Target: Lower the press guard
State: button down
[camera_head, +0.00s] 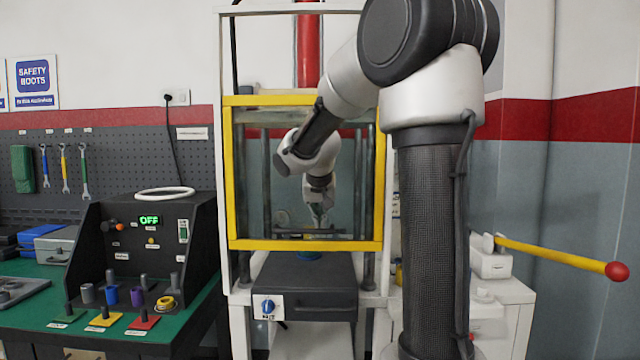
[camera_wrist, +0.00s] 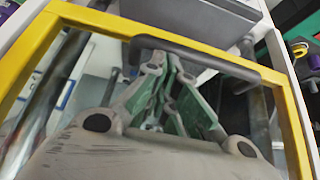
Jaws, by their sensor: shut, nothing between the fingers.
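The press guard (camera_head: 232,180) is a clear panel in a yellow frame at the front of the white press frame. Its lower yellow bar is just above the dark block at the press base. A dark handle bar (camera_head: 290,233) runs along the guard's lower part. In the wrist view the guard's yellow frame (camera_wrist: 40,38) and the dark handle (camera_wrist: 215,62) cross the picture. My gripper (camera_head: 319,222) is shut and empty, pointing down in front of the panel, its fingertips close to the handle. In the wrist view my gripper (camera_wrist: 160,60) overlaps the handle; I cannot tell whether they touch.
A control box (camera_head: 150,240) with an OFF display stands on the green bench at the left. A yellow lever (camera_head: 560,255) with a red knob sticks out at the right. The dark block (camera_head: 305,285) sits below the guard. My arm hides part of the press's right side.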

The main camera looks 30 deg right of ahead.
notch_tip(320, 180, down, 9)
jog(key=shift+s+f, duration=0.15)
jog(key=shift+f, duration=0.05)
dwell(0.3)
